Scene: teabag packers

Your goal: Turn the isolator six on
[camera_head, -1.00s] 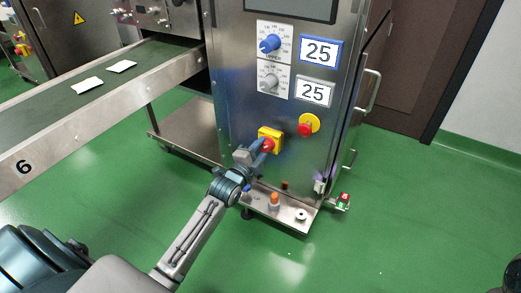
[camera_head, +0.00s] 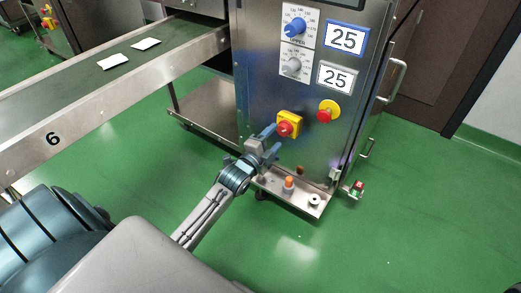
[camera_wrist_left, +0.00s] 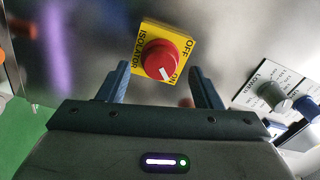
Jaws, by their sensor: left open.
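The isolator (camera_head: 285,129) is a red rotary knob on a yellow plate, on the front of the steel cabinet (camera_head: 262,85). In the left wrist view the red knob (camera_wrist_left: 163,61) is in full sight. My right gripper is not in view.
A red button on a yellow disc (camera_head: 328,111) sits right of the isolator. A low steel ledge (camera_head: 312,203) juts out below. Green floor is clear at right.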

